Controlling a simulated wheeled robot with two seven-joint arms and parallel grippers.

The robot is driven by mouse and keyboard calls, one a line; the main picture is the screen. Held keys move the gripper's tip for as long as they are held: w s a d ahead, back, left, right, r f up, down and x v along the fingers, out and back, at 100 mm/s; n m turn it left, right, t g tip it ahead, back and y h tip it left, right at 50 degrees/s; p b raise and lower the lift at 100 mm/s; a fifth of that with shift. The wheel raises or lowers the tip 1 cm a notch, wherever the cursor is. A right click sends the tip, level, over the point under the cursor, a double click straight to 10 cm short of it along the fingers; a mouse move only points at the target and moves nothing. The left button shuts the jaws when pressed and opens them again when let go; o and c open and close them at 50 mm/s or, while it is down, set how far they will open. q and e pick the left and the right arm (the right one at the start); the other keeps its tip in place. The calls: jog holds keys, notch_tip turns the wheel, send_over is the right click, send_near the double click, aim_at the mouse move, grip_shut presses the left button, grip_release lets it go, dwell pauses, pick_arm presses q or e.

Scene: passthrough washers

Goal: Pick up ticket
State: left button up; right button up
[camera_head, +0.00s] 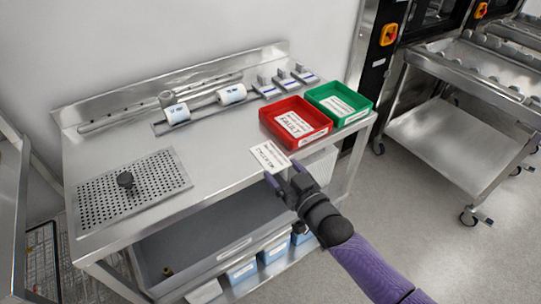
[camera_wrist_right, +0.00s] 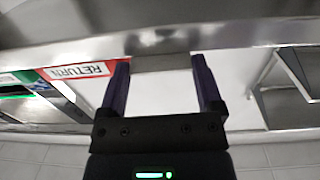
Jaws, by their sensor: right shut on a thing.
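I cannot tell how much of that surface is the ticket. My left gripper is not in view.
A red tray (camera_head: 317,138) and a green tray (camera_head: 353,118), each with a printed card, stand at the steel table's right end. Rolls (camera_head: 232,94) lie at the back and a perforated plate (camera_head: 95,203) at the left. A wheeled steel cart (camera_head: 450,150) stands right.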

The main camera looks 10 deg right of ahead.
notch_tip(320, 180, up, 10)
jog(key=p, duration=0.5)
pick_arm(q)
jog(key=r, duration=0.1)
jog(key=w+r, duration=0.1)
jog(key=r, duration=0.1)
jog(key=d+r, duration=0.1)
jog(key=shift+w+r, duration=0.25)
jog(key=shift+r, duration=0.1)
